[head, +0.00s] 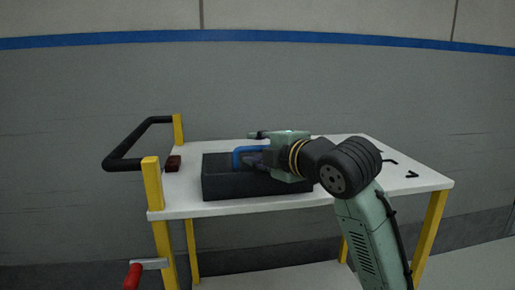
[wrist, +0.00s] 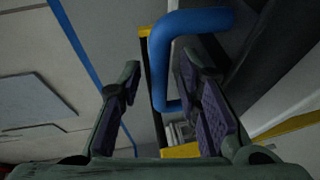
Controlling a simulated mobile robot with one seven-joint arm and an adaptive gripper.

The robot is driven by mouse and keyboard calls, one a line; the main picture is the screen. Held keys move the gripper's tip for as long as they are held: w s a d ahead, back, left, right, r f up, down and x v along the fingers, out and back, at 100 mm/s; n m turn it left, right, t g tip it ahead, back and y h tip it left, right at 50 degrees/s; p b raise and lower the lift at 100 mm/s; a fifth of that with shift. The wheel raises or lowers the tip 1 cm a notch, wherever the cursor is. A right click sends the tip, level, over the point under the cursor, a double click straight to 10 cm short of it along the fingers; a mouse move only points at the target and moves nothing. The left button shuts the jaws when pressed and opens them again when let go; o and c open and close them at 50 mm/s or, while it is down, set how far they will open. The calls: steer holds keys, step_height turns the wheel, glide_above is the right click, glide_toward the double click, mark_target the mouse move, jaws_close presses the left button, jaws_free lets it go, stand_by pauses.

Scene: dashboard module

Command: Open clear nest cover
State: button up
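A black open box (head: 255,188), which looks like the nest, sits on the white cart top. A blue bar handle (head: 240,153) rises at its top. It also shows large in the wrist view (wrist: 158,60) as a bent blue loop. My gripper (head: 257,159) is at the handle, above the box. In the wrist view my gripper (wrist: 162,72) has its purple-padded fingers spread apart. One side of the blue loop lies between the fingers in the picture, with gaps on both sides. I cannot make out a clear cover panel. My gripper and arm hide part of the box.
The cart (head: 395,178) has a white top and yellow legs. A black push handle (head: 133,147) stands at its left. A small dark red block (head: 173,164) lies left of the box. Small black items (head: 411,174) lie at the right. A grey wall stands behind.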

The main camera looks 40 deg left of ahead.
jaws_close()
stand_by(0.3)
stand_by(0.6)
